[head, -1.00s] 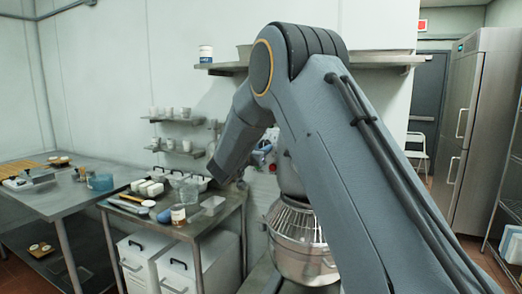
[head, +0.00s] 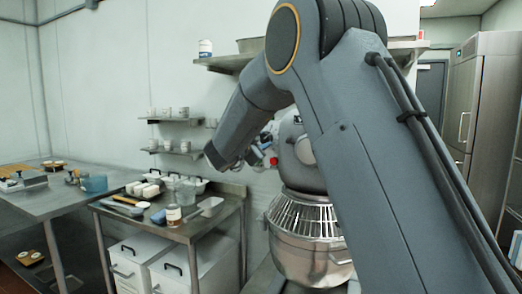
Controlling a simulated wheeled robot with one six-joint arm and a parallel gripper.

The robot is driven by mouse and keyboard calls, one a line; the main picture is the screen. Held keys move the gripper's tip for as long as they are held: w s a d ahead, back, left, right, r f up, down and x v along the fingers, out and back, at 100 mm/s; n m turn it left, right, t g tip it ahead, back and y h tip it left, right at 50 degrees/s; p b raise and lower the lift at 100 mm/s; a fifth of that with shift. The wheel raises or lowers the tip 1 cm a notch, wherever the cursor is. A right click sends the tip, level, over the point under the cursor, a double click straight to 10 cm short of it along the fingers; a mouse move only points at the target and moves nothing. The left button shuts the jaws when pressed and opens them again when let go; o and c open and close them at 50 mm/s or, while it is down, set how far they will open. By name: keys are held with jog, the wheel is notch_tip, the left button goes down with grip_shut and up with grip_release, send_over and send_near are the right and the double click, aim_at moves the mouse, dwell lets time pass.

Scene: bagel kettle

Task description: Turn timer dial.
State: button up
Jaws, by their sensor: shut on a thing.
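The mixer (head: 313,258) stands in the middle of the head view, with a steel bowl and a wire guard, partly behind my arm. A red button (head: 273,161) shows at the left of its head. My gripper (head: 265,144) is small and mostly hidden, beside the mixer head near this button. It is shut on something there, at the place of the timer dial. The dial itself is not clear, and its setting cannot be read.
A steel table (head: 185,231) with tubs, a jar and tools stands left of the mixer, with white bins (head: 184,275) below. Another table (head: 50,200) is further left. Wall shelves (head: 180,121) hang behind. A steel fridge (head: 478,130) stands at the right.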

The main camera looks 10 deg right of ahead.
jog(key=m+b, duration=0.4)
jog(key=b, duration=0.1)
jog(key=shift+f+m, duration=0.2)
jog(key=shift+m, duration=0.2)
jog(key=m+b, duration=0.4)
jog(key=b, duration=0.1)
jog(key=shift+r+m, duration=0.15)
jog(key=shift+m, duration=0.25)
jog(key=shift+b, duration=0.3)
jog(key=o, duration=1.1)
jog(key=shift+c, duration=0.2)
jog(key=b+v, duration=0.1)
jog(key=v, duration=0.7)
